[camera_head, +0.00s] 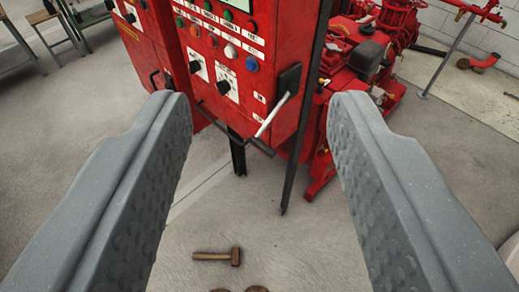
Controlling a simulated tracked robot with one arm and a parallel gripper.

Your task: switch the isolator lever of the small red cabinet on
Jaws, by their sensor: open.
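A red cabinet (273,55) stands ahead with buttons, lamps, two black rotary knobs and part of a screen on its front. A lever with a black mount (289,78) and a pale metal handle (272,115) sits at its right edge. The handle slants down and to the left. I cannot tell its switch position from markings. My gripper (260,108) is open and empty, with one grey finger on each side of the picture. The lever appears between the fingers, beyond their tips, with no contact visible.
Another red cabinet section (143,40) adjoins on the left. A dark bar (235,135) runs along the cabinet's lower front. Red pump machinery (365,55) stands behind on the right.

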